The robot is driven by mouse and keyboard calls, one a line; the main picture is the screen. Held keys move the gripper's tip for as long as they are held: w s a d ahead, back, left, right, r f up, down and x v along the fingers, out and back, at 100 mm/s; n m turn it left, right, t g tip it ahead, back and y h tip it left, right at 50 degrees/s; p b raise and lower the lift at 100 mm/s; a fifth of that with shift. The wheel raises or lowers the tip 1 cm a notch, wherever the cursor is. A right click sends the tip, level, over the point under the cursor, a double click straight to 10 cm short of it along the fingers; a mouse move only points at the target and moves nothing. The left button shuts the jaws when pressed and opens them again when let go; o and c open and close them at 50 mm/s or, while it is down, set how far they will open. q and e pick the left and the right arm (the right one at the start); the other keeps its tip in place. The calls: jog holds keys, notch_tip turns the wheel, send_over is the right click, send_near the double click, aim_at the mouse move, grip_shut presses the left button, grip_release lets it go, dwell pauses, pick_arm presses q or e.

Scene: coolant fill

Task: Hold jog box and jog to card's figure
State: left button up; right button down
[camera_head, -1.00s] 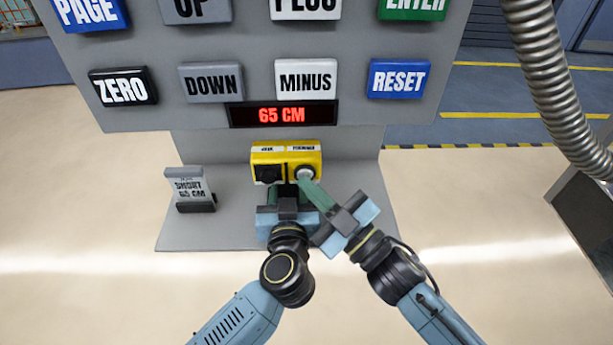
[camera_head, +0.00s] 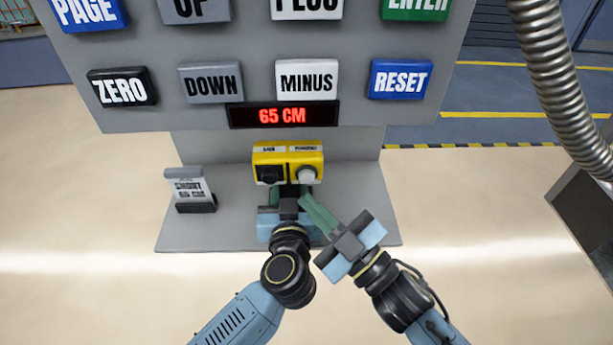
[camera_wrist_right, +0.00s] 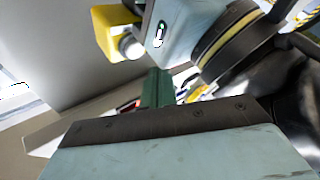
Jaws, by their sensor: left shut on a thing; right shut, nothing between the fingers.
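The yellow jog box (camera_head: 288,149) has a black button on its left and a white button (camera_head: 306,174) on its right, labelled with what looks like FORWARD. My left gripper (camera_head: 289,193) is shut on the jog box from below. My right gripper (camera_head: 305,199) is shut and empty, its green fingertips just below the white button and apart from it. The right wrist view shows the jog box (camera_wrist_right: 108,36) ahead of the green fingers (camera_wrist_right: 152,88). The card (camera_head: 190,187) stands at the left and reads 65 CM, slightly blurred. The red display (camera_head: 283,115) reads 65 CM.
A grey panel carries large buttons, among them ZERO (camera_head: 122,87), DOWN (camera_head: 211,79), MINUS (camera_head: 306,79) and RESET (camera_head: 400,79). A ribbed metal hose (camera_head: 556,80) hangs at the right. The grey shelf (camera_head: 235,230) is mostly bare.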

jog(key=s, duration=0.2)
jog(key=shift+s, duration=0.3)
pick_arm(q)
jog(key=o, duration=1)
jog(key=shift+c, duration=0.2)
